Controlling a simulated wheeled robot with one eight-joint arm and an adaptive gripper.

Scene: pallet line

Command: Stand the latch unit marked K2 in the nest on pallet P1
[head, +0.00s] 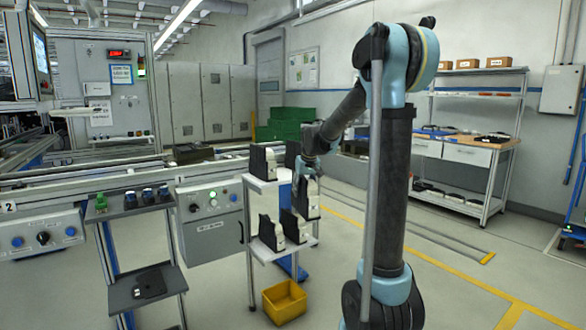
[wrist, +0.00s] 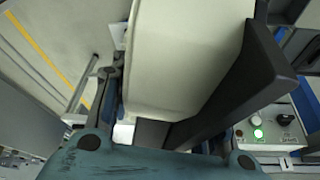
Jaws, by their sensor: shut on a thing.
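My gripper (head: 307,176) is at the upper part of a small white rack, shut on a latch unit (head: 306,199) with a cream body and a black plate. This unit fills the middle of the wrist view (wrist: 180,60), with its black plate (wrist: 245,95) on the right. I cannot read its mark, nor tell whether it touches the shelf. Other similar latch units stand on the rack, one on the upper shelf (head: 263,163) and others on the lower shelf (head: 271,233). No nest or P1 label can be made out.
The white rack (head: 284,247) stands beside the conveyor line (head: 90,178) and a control box (head: 212,222) with a lit green button. A dark block (head: 190,153) is on the line. A yellow bin (head: 285,301) sits on the floor. Open floor lies to the right.

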